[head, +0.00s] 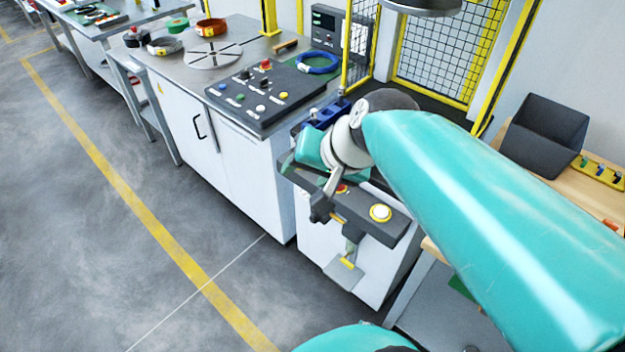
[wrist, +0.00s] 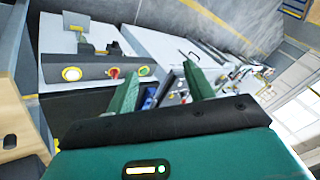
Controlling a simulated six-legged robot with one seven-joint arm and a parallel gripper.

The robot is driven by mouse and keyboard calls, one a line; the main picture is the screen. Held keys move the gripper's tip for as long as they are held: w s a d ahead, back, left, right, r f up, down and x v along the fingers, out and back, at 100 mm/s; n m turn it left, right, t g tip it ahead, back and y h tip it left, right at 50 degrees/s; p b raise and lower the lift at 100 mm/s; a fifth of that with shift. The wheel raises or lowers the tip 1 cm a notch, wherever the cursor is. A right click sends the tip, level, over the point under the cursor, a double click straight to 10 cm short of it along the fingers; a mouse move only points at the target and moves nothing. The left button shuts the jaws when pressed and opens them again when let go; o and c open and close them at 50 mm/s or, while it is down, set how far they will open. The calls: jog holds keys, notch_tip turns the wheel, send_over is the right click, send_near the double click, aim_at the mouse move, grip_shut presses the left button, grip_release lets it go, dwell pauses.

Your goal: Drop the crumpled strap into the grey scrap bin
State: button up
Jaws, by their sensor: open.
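I cannot make out the crumpled strap in either view. A dark grey open bin (head: 545,135) stands on the wooden bench at the right of the head view; I cannot tell whether it is the scrap bin. My gripper (wrist: 162,78) shows in the wrist view with its two green fingers spread apart and nothing between them. In the head view, my arm partly hides the gripper, which is over the small control stand in front of the machine, well left of the grey bin.
A control stand with a yellow-ringed button (head: 380,213) is below my gripper. Yellow mesh guarding (head: 450,50) stands behind. The floor at left is clear.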

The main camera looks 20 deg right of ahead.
jog(key=s+f+n+g+h, duration=0.1)
jog(key=s+f+n+h, duration=0.1)
jog(key=s+n, duration=0.3)
jog(key=shift+s+d+h, duration=0.15)
jog(key=shift+s+h, duration=0.35)
jog(key=shift+s, duration=0.1)
jog(key=c, duration=0.4)
jog(key=shift+o, duration=0.2)
jog(key=shift+s, duration=0.15)
